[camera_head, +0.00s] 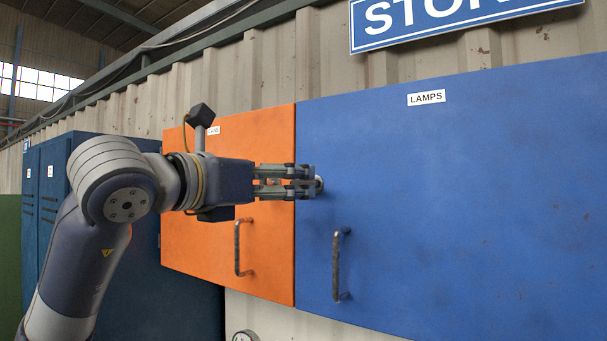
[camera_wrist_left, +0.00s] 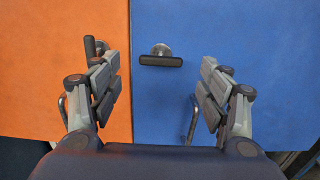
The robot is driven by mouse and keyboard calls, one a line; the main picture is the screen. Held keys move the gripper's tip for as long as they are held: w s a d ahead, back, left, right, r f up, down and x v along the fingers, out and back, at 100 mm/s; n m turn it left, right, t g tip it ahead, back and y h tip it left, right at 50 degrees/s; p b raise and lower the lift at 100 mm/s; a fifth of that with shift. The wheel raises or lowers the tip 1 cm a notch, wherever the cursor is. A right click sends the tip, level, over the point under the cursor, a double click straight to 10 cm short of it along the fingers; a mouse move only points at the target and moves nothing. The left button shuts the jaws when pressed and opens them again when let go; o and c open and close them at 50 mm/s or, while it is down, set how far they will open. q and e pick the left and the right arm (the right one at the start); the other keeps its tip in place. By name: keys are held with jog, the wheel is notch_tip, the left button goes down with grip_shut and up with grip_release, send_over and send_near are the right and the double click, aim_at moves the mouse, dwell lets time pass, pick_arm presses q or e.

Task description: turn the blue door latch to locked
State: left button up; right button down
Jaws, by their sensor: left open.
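The blue door (camera_head: 450,200) is labelled LAMPS. Its latch (camera_wrist_left: 161,61) shows in the left wrist view as a dark bar lying horizontal on a round metal base. My left gripper (camera_head: 314,181) is in front of the door's left edge; in the head view its fingers hide most of the latch. In the left wrist view the fingers (camera_wrist_left: 155,74) are spread wide, with the latch bar between and beyond them, touching neither. My right gripper is in neither view.
An orange door (camera_head: 270,140) adjoins on the left. Its own latch (camera_wrist_left: 90,46) has an upright bar, partly behind a finger. Bar handles hang below on the orange door (camera_head: 238,248) and blue door (camera_head: 337,265). Dark blue lockers (camera_head: 45,190) stand further left.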

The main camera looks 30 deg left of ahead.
aim_at(303, 184)
pick_arm(q)
jog(key=w, duration=0.2)
jog(key=w+p, duration=0.1)
jog(key=w, duration=0.1)
jog(key=w+d+p, duration=0.1)
jog(key=w, duration=0.1)
jog(key=shift+f, duration=0.1)
jog(key=shift+w+f, duration=0.1)
jog(key=shift+w, duration=0.45)
jog(key=shift+c, duration=0.2)
jog(key=c, duration=1)
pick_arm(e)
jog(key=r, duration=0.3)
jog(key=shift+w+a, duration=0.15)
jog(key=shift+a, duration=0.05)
